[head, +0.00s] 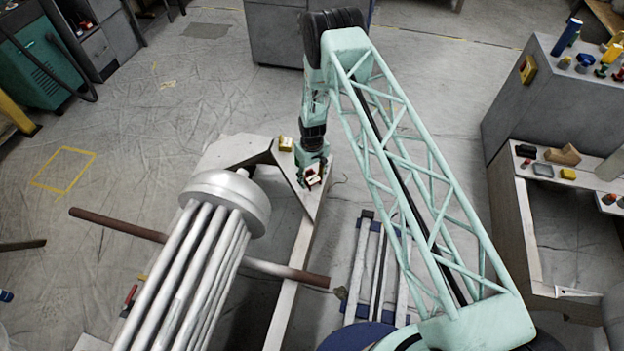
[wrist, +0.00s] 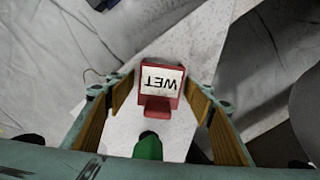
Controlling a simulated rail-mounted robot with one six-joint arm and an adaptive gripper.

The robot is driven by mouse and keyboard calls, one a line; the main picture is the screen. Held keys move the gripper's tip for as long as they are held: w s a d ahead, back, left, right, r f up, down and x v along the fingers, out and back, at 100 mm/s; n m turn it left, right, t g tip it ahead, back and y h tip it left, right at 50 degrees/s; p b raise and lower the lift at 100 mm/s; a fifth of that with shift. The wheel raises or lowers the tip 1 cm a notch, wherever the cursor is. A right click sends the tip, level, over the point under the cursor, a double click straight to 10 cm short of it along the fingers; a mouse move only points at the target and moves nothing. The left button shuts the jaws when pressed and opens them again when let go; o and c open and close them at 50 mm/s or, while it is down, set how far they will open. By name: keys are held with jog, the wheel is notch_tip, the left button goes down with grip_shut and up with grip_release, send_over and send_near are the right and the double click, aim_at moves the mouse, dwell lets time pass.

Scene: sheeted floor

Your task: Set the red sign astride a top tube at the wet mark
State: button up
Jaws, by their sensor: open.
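The red sign (wrist: 161,86) has a white face reading WET, upside down in the wrist view. It rests on a pale plate, between the spread fingers of my gripper (wrist: 161,92), with a gap on each side. In the head view my gripper (head: 312,160) points down at the plate's right part, beside a small red and cream shape (head: 313,180) that looks like the sign. My gripper is open and empty. The bundle of silver tubes (head: 190,275) lies left of and nearer than the gripper, ending in a round flange (head: 228,192). I cannot make out the wet mark.
The pale plate (head: 235,150) ends close right of the gripper. A small yellowish block (head: 286,143) is on it. A brown bar (head: 120,225) crosses at the tubes. A cluttered grey bench (head: 535,110) stands right. Sheeted floor at left is mostly clear.

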aim_at(312, 178)
jog(key=shift+r, duration=0.1)
notch_tip(312, 178, up, 12)
jog(key=p, duration=0.2)
dwell(0.6)
dwell(0.3)
dwell(0.5)
